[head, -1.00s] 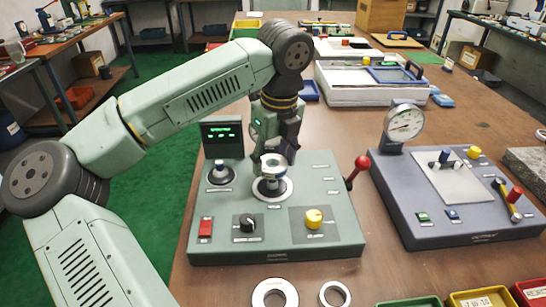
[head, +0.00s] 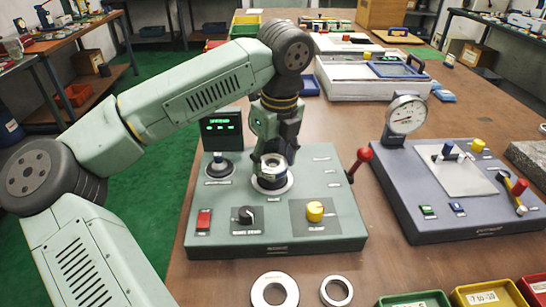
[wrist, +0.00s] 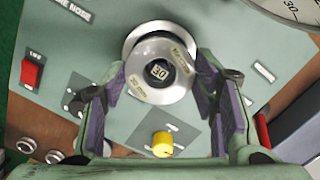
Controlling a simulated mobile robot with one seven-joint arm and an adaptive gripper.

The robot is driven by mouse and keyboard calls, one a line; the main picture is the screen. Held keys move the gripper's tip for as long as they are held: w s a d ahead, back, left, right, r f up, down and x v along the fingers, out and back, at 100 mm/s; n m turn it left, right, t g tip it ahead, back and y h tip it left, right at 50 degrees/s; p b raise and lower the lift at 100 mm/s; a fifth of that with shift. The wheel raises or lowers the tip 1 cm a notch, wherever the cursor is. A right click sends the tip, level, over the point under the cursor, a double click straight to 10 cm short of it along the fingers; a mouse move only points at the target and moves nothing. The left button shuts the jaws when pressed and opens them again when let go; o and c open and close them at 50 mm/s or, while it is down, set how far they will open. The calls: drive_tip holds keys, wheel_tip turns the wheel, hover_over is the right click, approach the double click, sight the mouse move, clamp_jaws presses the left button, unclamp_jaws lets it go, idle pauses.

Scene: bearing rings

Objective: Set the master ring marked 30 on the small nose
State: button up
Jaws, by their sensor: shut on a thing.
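The master ring (head: 273,161) is a bright metal ring with small labels on its face, one seemingly reading 30 mm; it also shows in the wrist view (wrist: 149,88). My gripper (head: 272,152) is shut on it, with a purple-padded finger on each side. The ring is level, over the middle nose of the green console (head: 335,228). The nose's dark top, marked 30 (wrist: 159,72), shows inside the ring's hole. A wider silver flange (head: 270,187) lies below. I cannot tell whether the ring touches the flange.
Another post (head: 219,166) and a small display (head: 221,128) stand on the console's left. A red-knobbed lever (head: 363,156) is at its right. Two loose rings, a larger (head: 259,291) and a smaller (head: 325,293), lie in front. A grey dial-gauge console (head: 420,215) stands right.

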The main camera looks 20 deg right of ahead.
drive_tip(key=shift+f+b, duration=1)
drive_tip(key=shift+f, duration=0.15)
drive_tip(key=o, duration=1.6)
drive_tip(key=r, duration=0.4)
drive_tip(key=s+r, duration=0.1)
drive_tip(key=r, duration=0.7)
drive_tip(key=shift+s+d, duration=0.2)
drive_tip(key=shift+d, duration=0.05)
